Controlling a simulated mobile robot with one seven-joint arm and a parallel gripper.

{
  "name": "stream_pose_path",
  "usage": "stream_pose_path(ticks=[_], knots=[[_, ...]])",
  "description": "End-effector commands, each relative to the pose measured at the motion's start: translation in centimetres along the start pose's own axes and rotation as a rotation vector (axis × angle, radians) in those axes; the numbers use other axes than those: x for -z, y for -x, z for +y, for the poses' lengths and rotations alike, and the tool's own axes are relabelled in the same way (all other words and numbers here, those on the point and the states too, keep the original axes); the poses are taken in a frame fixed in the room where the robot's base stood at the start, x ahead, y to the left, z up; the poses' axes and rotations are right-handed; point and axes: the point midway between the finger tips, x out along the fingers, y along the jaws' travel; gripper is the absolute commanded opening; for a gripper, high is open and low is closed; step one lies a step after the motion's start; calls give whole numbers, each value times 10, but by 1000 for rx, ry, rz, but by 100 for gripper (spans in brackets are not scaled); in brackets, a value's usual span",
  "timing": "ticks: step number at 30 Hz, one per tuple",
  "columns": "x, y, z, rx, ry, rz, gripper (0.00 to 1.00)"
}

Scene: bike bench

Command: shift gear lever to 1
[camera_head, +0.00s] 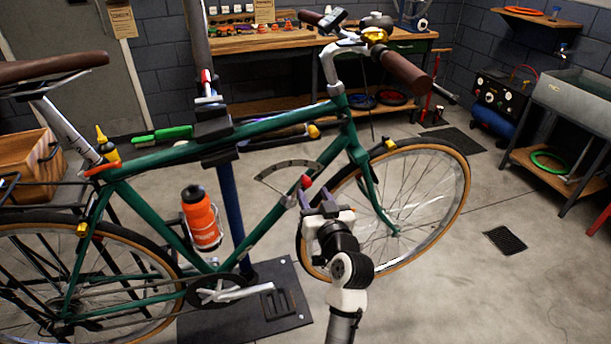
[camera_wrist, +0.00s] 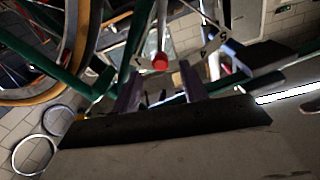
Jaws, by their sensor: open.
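The gear lever (camera_head: 306,181) shows as a red knob in front of the bike's green frame, below a grey curved scale (camera_head: 287,166). In the wrist view the red knob (camera_wrist: 160,62) lies in line with the gap between my fingers, just beyond their tips. I cannot tell whether either finger touches the knob.
The green bike (camera_head: 268,130) is clamped in a repair stand with a dark base plate (camera_head: 250,315). Its front wheel (camera_head: 432,190) is right beside my gripper. An orange bottle (camera_head: 201,220) sits on the frame. A workbench (camera_head: 270,41) stands behind. The floor at right is mostly clear.

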Motion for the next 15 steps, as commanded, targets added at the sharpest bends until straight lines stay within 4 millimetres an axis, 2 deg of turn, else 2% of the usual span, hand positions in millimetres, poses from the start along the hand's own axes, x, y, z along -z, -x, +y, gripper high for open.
stream_pose_path(ticks=[1,6,10,15], knots=[[4,-12,-1,2,0,0,43],[3,-44,-1,1,0,0,43],[2,-60,0,0,0,1,43],[0,-69,0,-1,1,0,43]])
